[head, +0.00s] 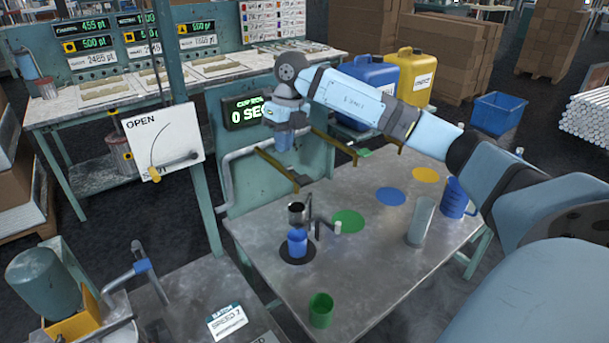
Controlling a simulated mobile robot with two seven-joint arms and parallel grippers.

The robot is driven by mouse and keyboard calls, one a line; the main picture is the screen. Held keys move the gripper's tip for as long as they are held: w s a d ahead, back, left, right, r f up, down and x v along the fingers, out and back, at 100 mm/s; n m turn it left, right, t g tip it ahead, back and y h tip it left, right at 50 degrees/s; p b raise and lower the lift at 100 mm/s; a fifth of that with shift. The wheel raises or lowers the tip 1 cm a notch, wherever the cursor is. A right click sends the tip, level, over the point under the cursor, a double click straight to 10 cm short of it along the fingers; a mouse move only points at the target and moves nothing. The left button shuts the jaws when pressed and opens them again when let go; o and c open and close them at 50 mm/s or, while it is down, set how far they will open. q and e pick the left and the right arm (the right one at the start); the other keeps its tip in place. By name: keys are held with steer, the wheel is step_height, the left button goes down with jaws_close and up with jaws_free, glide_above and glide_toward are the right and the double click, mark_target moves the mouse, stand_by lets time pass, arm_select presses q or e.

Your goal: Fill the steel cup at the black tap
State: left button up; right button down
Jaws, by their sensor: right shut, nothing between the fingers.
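A small steel-grey cup-like vessel (296,213) with a dark opening shows on the near left part of the metal table (385,280). Beside it is a dark upright fitting (311,212) with a white-ended arm (337,227); I cannot tell whether this is the black tap. A blue cup (297,245) stands upright on a black disc (283,254), just below the steel vessel in the picture. My right gripper (284,147) points down in front of the green back panel, above and apart from the vessels. It is shut and empty; its fingertips are hard to make out.
A green cup (320,311), clear cylinder (421,222) and blue jug (455,198) stand on the table. Green (348,221), blue (391,196) and yellow (425,174) discs lie there. Yellow-edged bars (276,168) jut from the panel. An OPEN dial board (165,142) stands left.

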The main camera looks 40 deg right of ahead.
step_height(320, 180, up, 4)
steer(key=m+h, duration=0.1)
steer(key=h, duration=0.1)
glide_above(303, 179)
steer(key=shift+d+f, duration=0.1)
steer(key=shift+d, duration=0.05)
steer(key=shift+f, duration=0.15)
step_height(303, 179, down, 13)
steer(key=p, duration=0.3)
steer(key=shift+r, duration=0.2)
steer(key=shift+f, duration=0.6)
